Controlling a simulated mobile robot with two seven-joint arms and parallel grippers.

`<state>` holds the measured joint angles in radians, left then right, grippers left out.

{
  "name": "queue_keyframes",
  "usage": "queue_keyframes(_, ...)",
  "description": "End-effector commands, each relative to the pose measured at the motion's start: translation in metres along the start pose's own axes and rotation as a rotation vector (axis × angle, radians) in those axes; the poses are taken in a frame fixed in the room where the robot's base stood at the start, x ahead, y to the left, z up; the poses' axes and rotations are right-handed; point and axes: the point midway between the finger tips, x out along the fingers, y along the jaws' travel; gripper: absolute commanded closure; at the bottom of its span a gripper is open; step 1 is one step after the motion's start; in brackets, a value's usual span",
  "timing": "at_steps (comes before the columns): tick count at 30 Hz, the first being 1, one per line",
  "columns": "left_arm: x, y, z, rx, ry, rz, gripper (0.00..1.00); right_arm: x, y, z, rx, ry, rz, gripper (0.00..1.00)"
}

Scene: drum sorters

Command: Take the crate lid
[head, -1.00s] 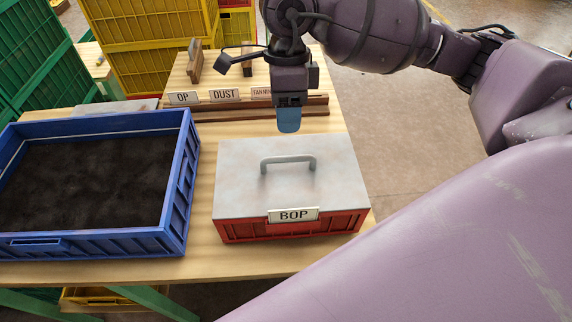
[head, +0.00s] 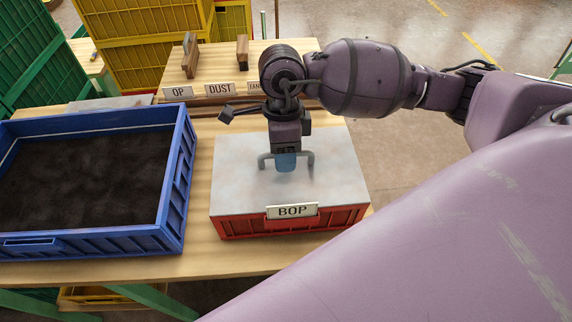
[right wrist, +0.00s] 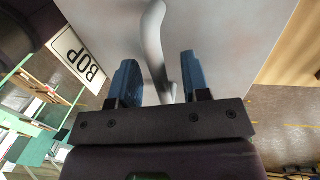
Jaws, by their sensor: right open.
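The crate lid (head: 240,180) is a pale grey plate with a grey bar handle (head: 308,160). It lies flat on a red crate (head: 240,228) labelled BOP. My right gripper (head: 286,162) points down over the lid at the handle, hiding the handle's middle. In the right wrist view, the two blue fingers of my right gripper (right wrist: 160,80) are apart, with the handle (right wrist: 153,45) running between them. The fingers stand clear of the bar on both sides. My left gripper is not in view.
A blue crate (head: 187,170) of dark material stands left of the red crate on the wooden table (head: 215,262). Behind are signs reading OP and DUST (head: 220,89), wooden blocks and stacked yellow crates (head: 140,60). A BOP sign (right wrist: 78,58) shows in the wrist view.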

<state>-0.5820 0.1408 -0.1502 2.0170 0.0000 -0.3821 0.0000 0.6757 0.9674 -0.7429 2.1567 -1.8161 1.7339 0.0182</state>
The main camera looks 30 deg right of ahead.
Motion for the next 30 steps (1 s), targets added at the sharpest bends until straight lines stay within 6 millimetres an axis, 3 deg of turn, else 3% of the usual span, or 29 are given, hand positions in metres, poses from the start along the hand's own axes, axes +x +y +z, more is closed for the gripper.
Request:
queue_keyframes(8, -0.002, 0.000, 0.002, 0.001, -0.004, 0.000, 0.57, 0.003, 0.000, 0.000, 0.000, -0.001, -0.001, 0.57)
queue_keyframes(17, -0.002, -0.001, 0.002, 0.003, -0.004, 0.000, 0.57, 0.003, 0.000, 0.000, 0.000, -0.001, -0.001, 1.00)
queue_keyframes(30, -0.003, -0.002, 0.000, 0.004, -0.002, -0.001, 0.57, -0.007, 0.001, 0.000, 0.000, -0.002, -0.003, 1.00)
